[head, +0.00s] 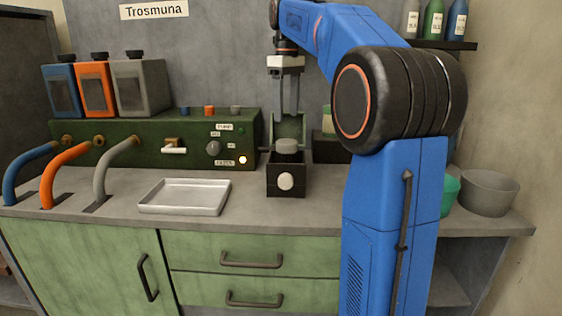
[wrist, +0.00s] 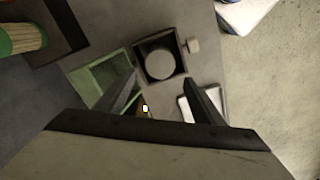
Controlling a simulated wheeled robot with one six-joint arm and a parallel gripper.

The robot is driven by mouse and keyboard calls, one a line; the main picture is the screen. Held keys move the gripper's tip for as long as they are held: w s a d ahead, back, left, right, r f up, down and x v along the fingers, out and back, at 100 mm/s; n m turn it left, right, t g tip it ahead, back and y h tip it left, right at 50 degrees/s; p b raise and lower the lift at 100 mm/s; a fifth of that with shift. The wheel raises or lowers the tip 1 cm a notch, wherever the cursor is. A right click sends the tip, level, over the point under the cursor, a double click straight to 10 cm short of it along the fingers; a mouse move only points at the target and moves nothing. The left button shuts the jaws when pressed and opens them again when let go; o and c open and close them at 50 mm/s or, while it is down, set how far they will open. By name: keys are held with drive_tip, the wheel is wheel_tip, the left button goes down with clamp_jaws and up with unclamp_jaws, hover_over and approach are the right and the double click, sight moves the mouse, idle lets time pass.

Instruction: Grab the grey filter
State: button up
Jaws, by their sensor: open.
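A round grey filter (head: 287,146) sits in a black open-topped housing (head: 271,187) on the counter, its top standing just above the rim. The wrist view shows the grey filter (wrist: 159,63) from above, inside the square housing (wrist: 179,48). A pale round knob (head: 286,181) is on the housing's front. My gripper (head: 288,112) points down above the filter, open and empty. In the wrist view my two fingers (wrist: 160,88) are spread apart, their tips near the housing's edge. The filter's lower body is hidden in the housing.
A green open box or lid (head: 288,127) stands just behind the housing. A green-capped ribbed piece (wrist: 22,38) stands on a dark tray to one side. A metal tray (head: 184,196) lies left on the counter. A green control panel (head: 150,140) and coloured hoses are behind it.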

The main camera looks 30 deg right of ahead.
sight(287, 158)
wheel_tip(287, 158, down, 16)
drive_tip(key=shift+r, duration=0.1)
idle(0.6)
drive_tip(key=shift+c, duration=0.2)
drive_tip(key=c, duration=1)
